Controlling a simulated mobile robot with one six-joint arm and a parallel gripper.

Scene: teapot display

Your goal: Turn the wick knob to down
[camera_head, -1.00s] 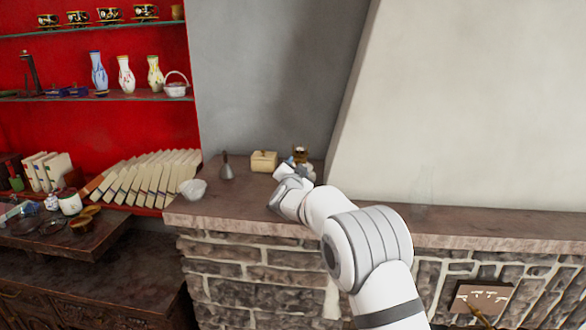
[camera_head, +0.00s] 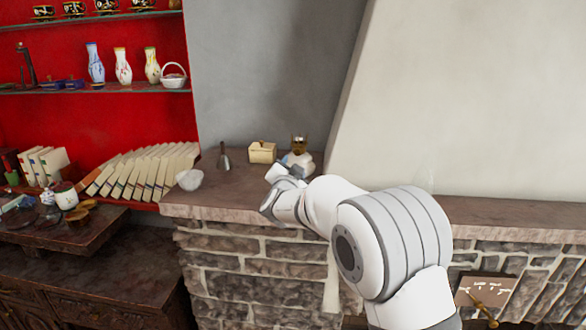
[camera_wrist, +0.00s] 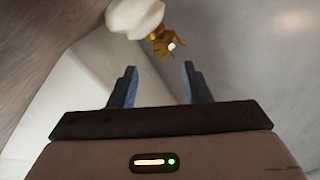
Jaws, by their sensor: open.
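The oil lamp with a white body (camera_head: 299,158) and brass top (camera_head: 299,141) stands on the stone ledge, partly hidden behind my wrist. In the wrist view its white body (camera_wrist: 135,16) is at the top edge, and the brass burner (camera_wrist: 160,36) points down into the picture. The wick knob (camera_wrist: 172,46) shows as a small pale spot on the brass. My gripper (camera_wrist: 159,68) is open and empty, its two blue fingers pointing toward the brass part but short of it. The knob cannot be made out in the head view.
On the ledge (camera_head: 226,195), a cream box (camera_head: 262,152), a grey funnel-like item (camera_head: 224,158) and a white bowl (camera_head: 190,179) stand left of the lamp. The grey wall (camera_head: 270,70) rises close behind. A sloped pale chimney hood (camera_head: 470,90) is to the right.

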